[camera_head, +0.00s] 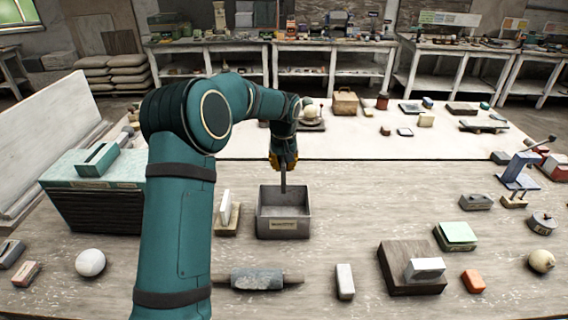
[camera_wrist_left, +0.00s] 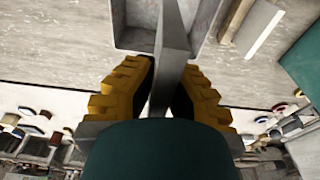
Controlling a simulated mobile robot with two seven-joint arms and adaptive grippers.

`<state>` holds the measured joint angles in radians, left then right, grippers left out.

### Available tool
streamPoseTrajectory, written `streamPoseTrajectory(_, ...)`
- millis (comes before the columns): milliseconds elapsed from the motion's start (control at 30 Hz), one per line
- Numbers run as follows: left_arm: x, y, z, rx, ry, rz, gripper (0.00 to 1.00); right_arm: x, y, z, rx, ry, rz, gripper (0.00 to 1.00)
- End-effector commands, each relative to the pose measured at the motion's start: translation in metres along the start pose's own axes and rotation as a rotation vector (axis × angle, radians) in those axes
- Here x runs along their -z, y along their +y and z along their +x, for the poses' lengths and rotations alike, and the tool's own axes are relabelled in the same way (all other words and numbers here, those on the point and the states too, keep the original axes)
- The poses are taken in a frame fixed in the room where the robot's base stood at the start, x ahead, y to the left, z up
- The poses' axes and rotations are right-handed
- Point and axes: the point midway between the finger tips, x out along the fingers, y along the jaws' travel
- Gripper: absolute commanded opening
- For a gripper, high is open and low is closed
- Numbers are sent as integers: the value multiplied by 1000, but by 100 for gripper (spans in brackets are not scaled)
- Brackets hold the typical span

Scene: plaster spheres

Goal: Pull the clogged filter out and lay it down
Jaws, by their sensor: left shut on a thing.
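My left gripper (camera_head: 284,162) has yellow fingers and is shut on a thin dark grey slab, which looks like the clogged filter (camera_head: 283,180). The filter hangs down nearly edge-on, its lower end by the far rim of an open grey bin (camera_head: 283,226) with a label. I cannot tell how far above the bin it is. In the left wrist view the filter (camera_wrist_left: 174,40) runs up from between the yellow fingers (camera_wrist_left: 162,85). A teal-topped dark housing (camera_head: 100,205) with a raised teal piece stands at left. My right gripper is not in view.
A white panel (camera_head: 225,207) stands in a wooden holder left of the bin. A grey roller (camera_head: 256,279), white block (camera_head: 345,281) and wooden block (camera_head: 398,264) lie in front. A white sphere (camera_head: 90,263) is at left.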

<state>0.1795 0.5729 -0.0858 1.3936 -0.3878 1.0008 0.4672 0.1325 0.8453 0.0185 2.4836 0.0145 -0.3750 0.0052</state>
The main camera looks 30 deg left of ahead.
Motion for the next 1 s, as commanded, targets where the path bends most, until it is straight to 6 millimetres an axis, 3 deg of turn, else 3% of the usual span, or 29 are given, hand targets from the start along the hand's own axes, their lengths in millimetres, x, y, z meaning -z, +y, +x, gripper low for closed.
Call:
streamPoseTrajectory(400,0,0,-1,0,-1,1,0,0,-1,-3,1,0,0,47)
streamPoseTrajectory(1000,-6,0,51,0,-1,0,0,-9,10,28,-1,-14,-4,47)
